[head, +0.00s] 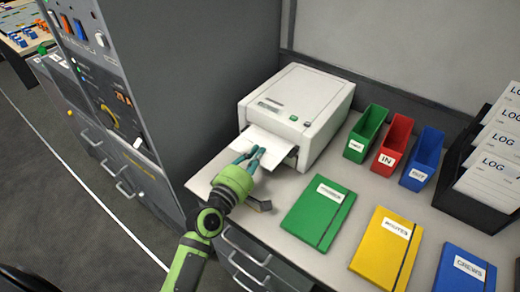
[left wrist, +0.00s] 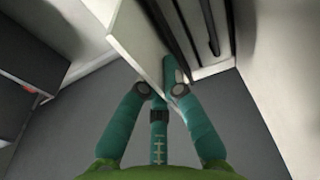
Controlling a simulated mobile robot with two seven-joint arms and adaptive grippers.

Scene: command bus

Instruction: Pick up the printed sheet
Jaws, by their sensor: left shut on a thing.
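The printed sheet (head: 262,140) is white and sticks out of the front slot of a white printer (head: 306,106) on the counter in the head view. My left gripper (head: 254,156), with teal fingers and a green body, is at the sheet's front edge. Its fingers are closed on the sheet. In the left wrist view the sheet (left wrist: 140,42) runs up from between the fingertips (left wrist: 165,88) toward the printer's dark slot. The sheet's far end is hidden in the printer. My right gripper is not in view.
A green folder (head: 318,216), a yellow folder (head: 386,248) and a blue folder (head: 464,270) lie on the counter (head: 290,185). Green, red and blue bins (head: 394,146) stand right of the printer. A black rack of log sheets (head: 488,165) is at far right. A grey cabinet (head: 190,80) rises at left.

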